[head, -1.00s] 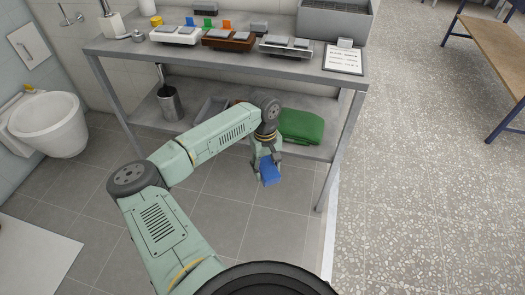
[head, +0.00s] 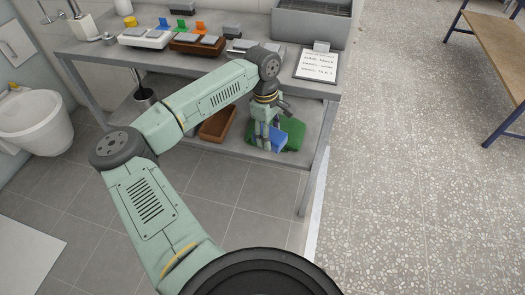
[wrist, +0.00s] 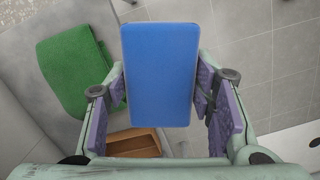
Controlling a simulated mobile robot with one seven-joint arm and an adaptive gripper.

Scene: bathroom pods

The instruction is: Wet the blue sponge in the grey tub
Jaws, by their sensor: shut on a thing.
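A blue sponge (head: 279,142) is held between the fingers of my gripper (head: 270,135), in front of the lower shelf near the green folded cloth. In the wrist view the sponge (wrist: 160,75) fills the space between the purple finger pads, and my gripper (wrist: 163,95) is shut on it. A grey tub-like container (head: 312,28) stands on the bench top at the back right in the head view. I cannot see what is in it.
A green folded cloth (head: 292,133) and a brown box (head: 217,124) are on the lower shelf. A clipboard (head: 317,66) lies at the bench's right end. Trays (head: 145,42) with small blocks line the bench top.

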